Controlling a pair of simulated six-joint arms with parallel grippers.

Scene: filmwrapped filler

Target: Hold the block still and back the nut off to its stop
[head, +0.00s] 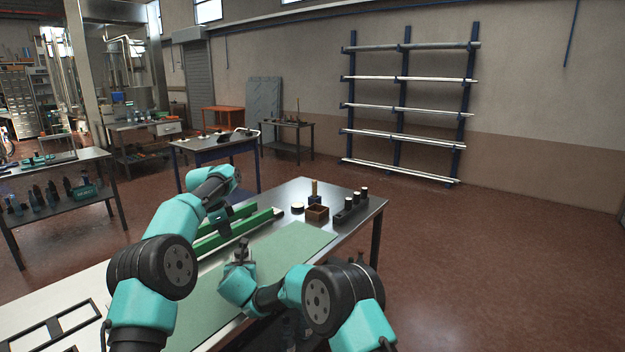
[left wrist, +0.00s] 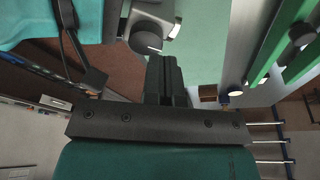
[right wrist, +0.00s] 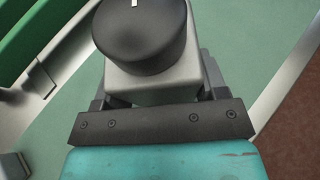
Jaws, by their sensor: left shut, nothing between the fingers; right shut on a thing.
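The block (right wrist: 150,92) is pale grey with a round black nut (right wrist: 142,35) on it, a white mark at the nut's rim. My right gripper (head: 241,262) is shut on the block, its fingers at the block's sides in the right wrist view. The block also shows small in the left wrist view (left wrist: 152,12), the nut (left wrist: 147,38) facing the left gripper. My left gripper (left wrist: 165,68) is shut and empty, its fingertips close to the nut; whether they touch it I cannot tell. In the head view the left fingers are small and unclear.
A green mat (head: 290,246) covers the front of the bench. Green rails (head: 236,232) run along its far side, behind the block. A small brown box (head: 317,213) and a dark rack with several cylinders (head: 350,211) stand at the far right end.

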